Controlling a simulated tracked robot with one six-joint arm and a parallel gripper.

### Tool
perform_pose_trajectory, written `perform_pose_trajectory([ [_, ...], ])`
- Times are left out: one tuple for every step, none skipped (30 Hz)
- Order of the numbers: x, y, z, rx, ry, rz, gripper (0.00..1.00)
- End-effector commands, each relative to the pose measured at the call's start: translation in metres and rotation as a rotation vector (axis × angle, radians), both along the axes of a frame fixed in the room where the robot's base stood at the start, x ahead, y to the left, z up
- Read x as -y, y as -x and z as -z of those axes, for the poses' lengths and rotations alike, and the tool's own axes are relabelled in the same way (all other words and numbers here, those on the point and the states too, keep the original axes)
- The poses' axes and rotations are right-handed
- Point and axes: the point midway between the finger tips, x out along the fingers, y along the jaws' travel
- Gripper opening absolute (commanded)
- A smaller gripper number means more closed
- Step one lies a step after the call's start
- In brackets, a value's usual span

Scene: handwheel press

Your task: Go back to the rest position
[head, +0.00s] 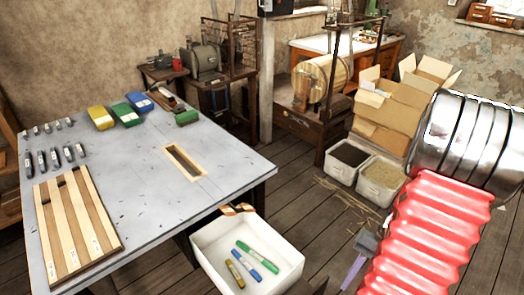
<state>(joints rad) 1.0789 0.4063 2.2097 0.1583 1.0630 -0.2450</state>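My gripper is not in the head view. A thick part with red ribbed bellows and shiny metal rings, apparently my own arm, fills the right side, and its end is out of the picture. What the gripper holds, if anything, cannot be seen. A grey worktable (145,165) stands at left with a rectangular wood-rimmed slot (184,162) in its top. A white bin (205,240) stands at the table's near right side, holding a green (257,255), a blue (248,269) and a yellow-brown (235,273) stick-like piece.
A striped wooden board (78,222) and several small dark pieces lie on the table's left. Yellow (101,118), green (126,114) and blue (140,102) items sit at its back. Cardboard boxes (385,125) and two filled bins (380,180) stand behind. Plank floor (300,215) is open between.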

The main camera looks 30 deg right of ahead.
Motion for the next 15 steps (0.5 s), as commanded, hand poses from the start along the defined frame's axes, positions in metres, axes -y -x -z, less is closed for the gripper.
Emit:
perform_pose_trajectory([
  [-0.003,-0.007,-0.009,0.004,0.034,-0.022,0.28],
  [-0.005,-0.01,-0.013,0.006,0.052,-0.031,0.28],
  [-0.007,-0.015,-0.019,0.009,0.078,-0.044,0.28],
  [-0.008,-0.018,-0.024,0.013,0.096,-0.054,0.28],
  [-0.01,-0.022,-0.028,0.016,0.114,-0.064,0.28],
  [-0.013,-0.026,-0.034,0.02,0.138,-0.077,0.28],
  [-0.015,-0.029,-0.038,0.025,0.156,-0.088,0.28],
  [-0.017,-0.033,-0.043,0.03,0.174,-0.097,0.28],
  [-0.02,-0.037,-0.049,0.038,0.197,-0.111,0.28],
  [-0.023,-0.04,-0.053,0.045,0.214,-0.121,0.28],
  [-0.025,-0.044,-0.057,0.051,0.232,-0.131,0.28],
  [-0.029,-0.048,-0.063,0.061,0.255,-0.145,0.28],
  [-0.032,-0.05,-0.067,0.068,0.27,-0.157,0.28],
  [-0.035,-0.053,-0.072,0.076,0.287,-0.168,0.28],
  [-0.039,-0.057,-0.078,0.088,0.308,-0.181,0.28],
])
